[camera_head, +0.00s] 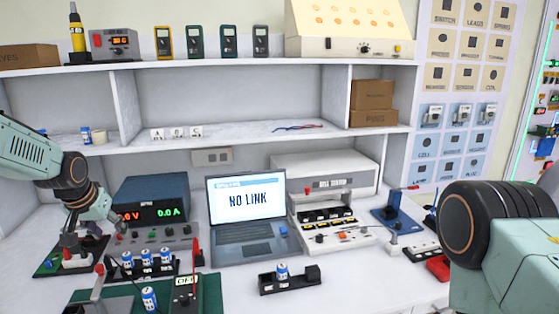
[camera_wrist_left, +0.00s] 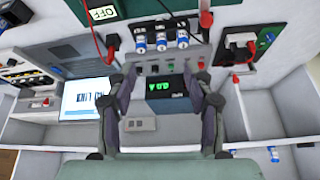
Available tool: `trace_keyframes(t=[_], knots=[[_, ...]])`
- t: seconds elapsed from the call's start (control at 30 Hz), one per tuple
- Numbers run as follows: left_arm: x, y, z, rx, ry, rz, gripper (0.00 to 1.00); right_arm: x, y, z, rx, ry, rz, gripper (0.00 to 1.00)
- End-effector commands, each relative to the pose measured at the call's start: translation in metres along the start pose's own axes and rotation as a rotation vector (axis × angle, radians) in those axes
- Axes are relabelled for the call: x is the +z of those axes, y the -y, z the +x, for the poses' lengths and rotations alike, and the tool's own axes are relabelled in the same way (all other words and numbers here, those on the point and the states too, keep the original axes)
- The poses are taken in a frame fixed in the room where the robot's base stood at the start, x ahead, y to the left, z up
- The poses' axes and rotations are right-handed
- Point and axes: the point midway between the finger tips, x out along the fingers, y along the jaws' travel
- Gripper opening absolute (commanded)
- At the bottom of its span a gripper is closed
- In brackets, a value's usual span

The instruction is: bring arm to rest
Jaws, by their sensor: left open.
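My left arm comes in from the left in the head view, with its gripper (camera_head: 72,238) hanging low at the left of the bench, in front of the power supply (camera_head: 152,198). In the left wrist view the gripper (camera_wrist_left: 158,62) is open, its two fingers wide apart with nothing between them but the power supply behind. My right arm (camera_head: 500,235) shows at the right edge of the head view, but its gripper is out of view.
A laptop (camera_head: 246,205) reading "NO LINK" stands mid-bench. Several blue-white cells sit in a holder (camera_head: 140,270) near the left gripper. A black holder (camera_head: 290,280) bears one cell. A green board (camera_head: 210,295) lies in front. Shelves (camera_head: 230,68) run behind. Some front bench is clear.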

Motion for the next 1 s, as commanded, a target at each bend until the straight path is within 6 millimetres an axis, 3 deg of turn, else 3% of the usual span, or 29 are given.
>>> trace_keyframes(t=[0.23, 0.37, 0.47, 0.7, 0.83, 1.0], knots=[[0.003, -0.025, 0.015, 0.053, -0.106, -0.026, 0.52, 0.0, 0.0, 0.0, 0.0, 0.001, 0.0, 0.67], [0.028, -0.05, 0.035, 0.085, -0.136, -0.036, 0.52, 0.001, 0.0, 0.004, 0.0, 0.001, 0.0, 0.67], [0.072, -0.075, 0.062, 0.103, -0.132, -0.043, 0.52, 0.0, 0.0, 0.012, 0.0, 0.001, 0.0, 0.67], [0.214, -0.121, 0.115, 0.122, -0.056, -0.06, 0.52, 0.0, 0.0, 0.034, 0.0, 0.001, 0.0, 0.67], [0.297, -0.133, 0.129, 0.106, 0.017, -0.059, 0.52, 0.001, 0.0, 0.047, 0.0, 0.001, 0.0, 0.67], [0.409, -0.139, 0.131, 0.072, 0.146, -0.038, 0.52, 0.001, -0.001, 0.065, 0.0, 0.001, 0.0, 0.67]])
